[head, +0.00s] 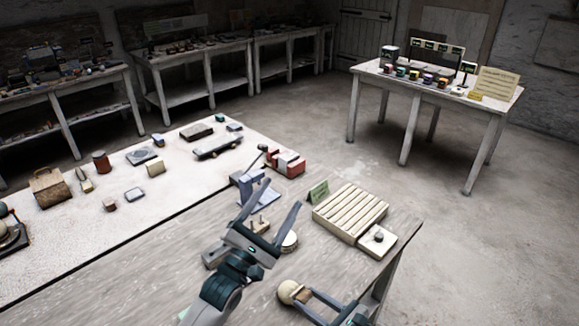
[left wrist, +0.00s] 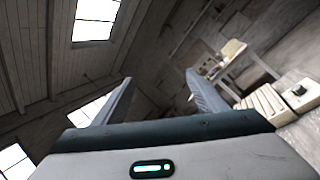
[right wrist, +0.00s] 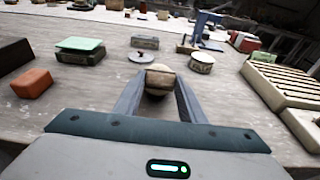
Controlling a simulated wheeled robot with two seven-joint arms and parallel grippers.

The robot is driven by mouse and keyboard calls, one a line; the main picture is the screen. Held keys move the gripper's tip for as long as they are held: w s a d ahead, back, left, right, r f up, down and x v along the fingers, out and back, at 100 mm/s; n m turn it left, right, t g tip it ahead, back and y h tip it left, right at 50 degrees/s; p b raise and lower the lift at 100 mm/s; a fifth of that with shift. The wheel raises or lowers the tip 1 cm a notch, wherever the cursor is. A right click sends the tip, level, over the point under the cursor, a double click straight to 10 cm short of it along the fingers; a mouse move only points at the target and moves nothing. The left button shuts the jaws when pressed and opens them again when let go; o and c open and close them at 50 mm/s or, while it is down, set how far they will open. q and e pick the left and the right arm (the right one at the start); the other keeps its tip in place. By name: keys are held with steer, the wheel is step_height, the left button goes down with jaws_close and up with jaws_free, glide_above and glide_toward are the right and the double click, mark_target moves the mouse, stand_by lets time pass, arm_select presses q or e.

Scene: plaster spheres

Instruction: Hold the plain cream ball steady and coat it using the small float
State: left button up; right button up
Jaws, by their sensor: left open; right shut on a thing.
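A cream ball (head: 287,291) is between the fingers of my right gripper (head: 297,294), low in the head view near the front of the grey table. My right gripper is shut on it; the right wrist view shows the ball (right wrist: 158,78) at the fingertips with a darker tan band across it. My left gripper (head: 282,194) is open and empty, raised above the table, up and left of the ball. The left wrist view shows nothing between its fingers (left wrist: 158,78). I cannot pick out the small float for sure; my left arm hides part of the table.
A slatted cream rack (head: 350,212) and a small block with a grey knob (head: 378,239) stand at right. A blue stand (head: 247,184), a round tin (head: 289,242) and an orange block (right wrist: 30,83) stand nearby. The table's right edge is close to the rack.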

arm_select(q)
steer(key=w+a+f+m+g+y, duration=0.1)
steer(key=w+a+f+g+y, duration=0.15)
steer(key=w+f, duration=0.35)
steer(key=w+a+f+m+g+y, duration=0.1)
steer(key=w+f+g, duration=0.2)
steer(key=w+f, duration=0.2)
steer(key=m+g+h, duration=0.2)
steer(key=m+g, duration=0.1)
steer(key=g, duration=1.2)
glide_toward(284, 289)
steer(key=shift+y, duration=0.25)
steer(key=d+f, duration=0.1)
steer(key=w+d+f, duration=0.2)
steer(key=f, duration=0.1)
steer(key=shift+w, duration=0.1)
steer(key=shift+s+d+g, duration=0.2)
steer(key=shift+s+g, duration=0.15)
steer(key=shift+s, duration=0.25)
steer(key=shift+f, duration=0.1)
steer(key=shift+x, duration=2.95)
